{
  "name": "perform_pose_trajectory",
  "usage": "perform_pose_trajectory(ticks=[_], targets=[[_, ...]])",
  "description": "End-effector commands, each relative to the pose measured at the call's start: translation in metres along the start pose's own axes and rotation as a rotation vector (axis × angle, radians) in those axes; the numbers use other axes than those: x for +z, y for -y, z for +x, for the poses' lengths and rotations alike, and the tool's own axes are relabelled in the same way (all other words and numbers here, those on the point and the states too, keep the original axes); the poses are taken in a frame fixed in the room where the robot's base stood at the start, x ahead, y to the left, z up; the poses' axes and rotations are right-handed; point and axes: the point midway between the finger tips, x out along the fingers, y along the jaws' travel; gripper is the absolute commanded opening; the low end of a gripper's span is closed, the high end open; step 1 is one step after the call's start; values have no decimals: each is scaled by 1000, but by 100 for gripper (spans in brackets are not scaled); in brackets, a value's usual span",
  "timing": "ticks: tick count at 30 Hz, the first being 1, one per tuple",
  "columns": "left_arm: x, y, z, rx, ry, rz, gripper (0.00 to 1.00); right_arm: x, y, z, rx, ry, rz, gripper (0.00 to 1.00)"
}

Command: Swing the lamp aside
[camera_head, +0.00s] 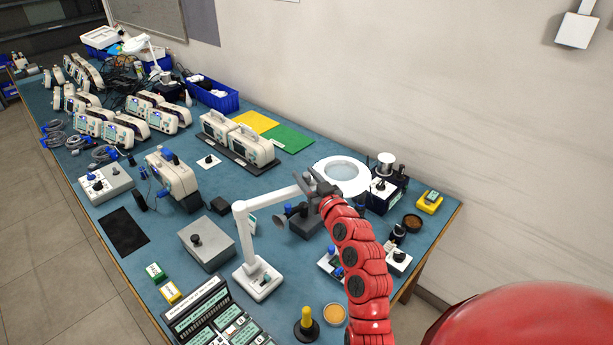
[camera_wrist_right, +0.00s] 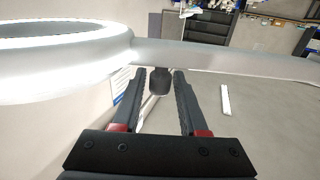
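The white lamp stands on the blue bench, with its base (camera_head: 258,284) at the front, an upright post, and an arm reaching right to a ring-shaped head (camera_head: 342,168). In the right wrist view the glowing ring (camera_wrist_right: 60,62) is at upper left, and the lamp arm (camera_wrist_right: 220,55) crosses beyond the fingertips. A dark knob (camera_wrist_right: 160,82) shows below the arm, between the fingers. My right gripper (camera_head: 314,186) is by the lamp head; in the wrist view it (camera_wrist_right: 160,76) is open, with small gaps seen beside the knob. My left gripper is not in view.
A device with a metal cylinder (camera_head: 386,164) stands right of the ring. A yellow-topped plunger (camera_head: 306,324) and round dish (camera_head: 334,314) are near the front.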

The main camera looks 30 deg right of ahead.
Motion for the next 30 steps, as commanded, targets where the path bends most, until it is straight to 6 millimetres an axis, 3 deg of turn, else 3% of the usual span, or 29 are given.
perform_pose_trajectory(ticks=[1, 6, 30], targets=[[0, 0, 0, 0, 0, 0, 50, 0, 0, 0, 0, 0, 0, 32], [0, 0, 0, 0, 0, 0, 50, 0, 0, 0, 0, 0, 0, 1], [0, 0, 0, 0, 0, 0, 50, 0, 0, 0, 0, 1, 1, 0]])
